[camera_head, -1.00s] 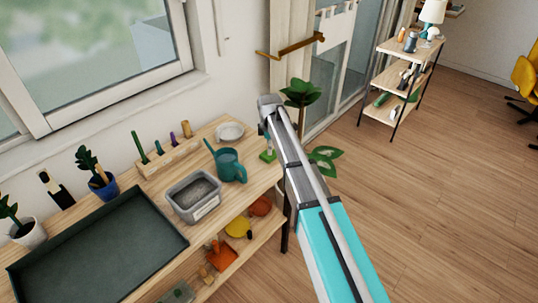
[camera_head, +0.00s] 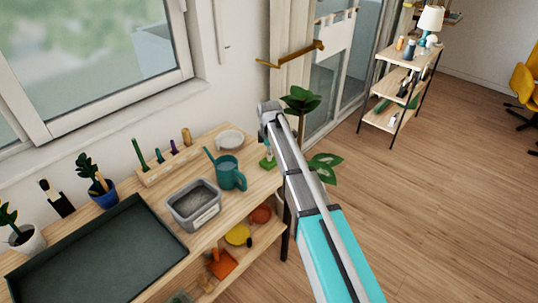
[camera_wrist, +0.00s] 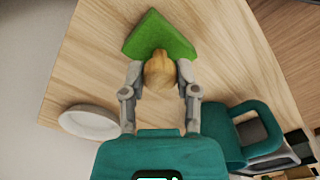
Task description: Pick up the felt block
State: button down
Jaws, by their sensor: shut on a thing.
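The felt block is a green wedge-like piece (camera_wrist: 160,38) with a rounded tan knob (camera_wrist: 158,70) at its near side in the wrist view. My gripper (camera_wrist: 160,76) has a grey finger on each side of the knob and is shut on it. In the head view the green block (camera_head: 268,162) shows small at the right end of the wooden table, beside my arm. My arm partly hides it there. I cannot tell whether the block touches the tabletop.
A teal watering can (camera_head: 231,175) and a white dish (camera_head: 230,140) stand close to the block. A grey bin (camera_head: 193,222) and a dark tray (camera_head: 95,250) are farther left. A leafy plant (camera_head: 302,100) is behind my arm. Open floor lies to the right.

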jog(key=shift+r+p, duration=1.2)
jog(key=shift+r, duration=0.1)
jog(key=s+d+r+p, duration=0.3)
jog(key=s+r+p, duration=0.7)
jog(key=s, duration=0.3)
jog(key=shift+s, duration=0.3)
jog(key=shift+d, duration=0.1)
jog(key=c, duration=1)
grip_release()
jog(key=c, duration=1.8)
grip_release()
jog(key=c, duration=1.4)
grip_release()
jog(key=shift+s+d, duration=0.1)
jog(key=shift+d, duration=0.05)
